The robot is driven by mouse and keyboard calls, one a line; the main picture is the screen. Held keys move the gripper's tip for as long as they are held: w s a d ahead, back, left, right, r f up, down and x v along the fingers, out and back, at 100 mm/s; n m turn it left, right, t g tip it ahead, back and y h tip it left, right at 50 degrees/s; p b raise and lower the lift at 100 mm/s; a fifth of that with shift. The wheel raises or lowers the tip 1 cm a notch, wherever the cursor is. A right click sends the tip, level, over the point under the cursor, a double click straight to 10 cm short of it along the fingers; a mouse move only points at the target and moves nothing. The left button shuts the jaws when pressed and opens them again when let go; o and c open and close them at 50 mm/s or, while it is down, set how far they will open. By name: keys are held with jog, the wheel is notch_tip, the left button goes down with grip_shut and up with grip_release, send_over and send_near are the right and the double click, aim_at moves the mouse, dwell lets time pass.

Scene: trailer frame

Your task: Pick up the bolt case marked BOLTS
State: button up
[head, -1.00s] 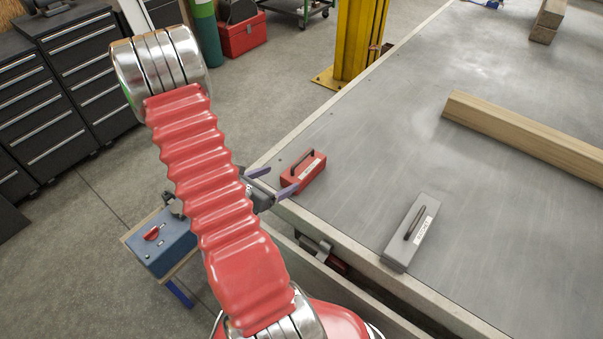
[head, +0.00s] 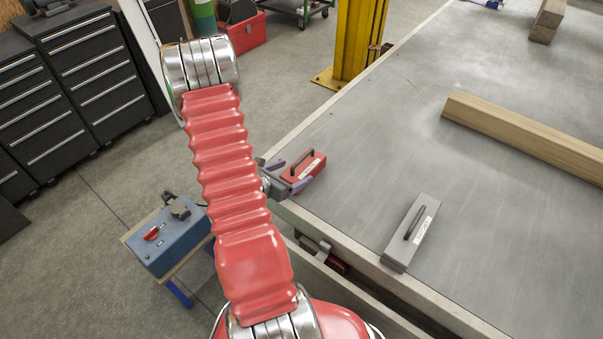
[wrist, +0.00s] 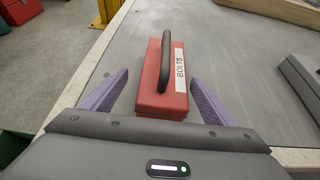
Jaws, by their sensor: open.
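The bolt case is a red box (head: 306,168) with a black handle, lying on the grey table near its left edge. In the wrist view the red case (wrist: 153,101) carries a white label reading BOLTS, and its dark handle arches along the top. My gripper (head: 290,174) is open at the near end of the case. In the wrist view its purple fingers (wrist: 160,100) stand on either side of the case's near end, with a gap on both sides. In the head view my red arm hides part of the gripper.
A grey case (head: 411,232) with a black handle and white label lies to the right on the table (head: 370,150). A long wooden beam (head: 525,135) lies farther back. A blue box (head: 167,240) stands on a small stand at the left. Table around the red case is clear.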

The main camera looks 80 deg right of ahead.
aim_at(303, 168)
jog(key=shift+s+d+f, duration=0.1)
jog(key=shift+d, duration=0.15)
jog(key=shift+x, duration=2.6)
jog(key=shift+s, duration=0.2)
jog(key=shift+c, duration=0.5)
jog(key=c, duration=1.3)
jog(key=shift+r, duration=0.25)
jog(key=shift+r, duration=4.85)
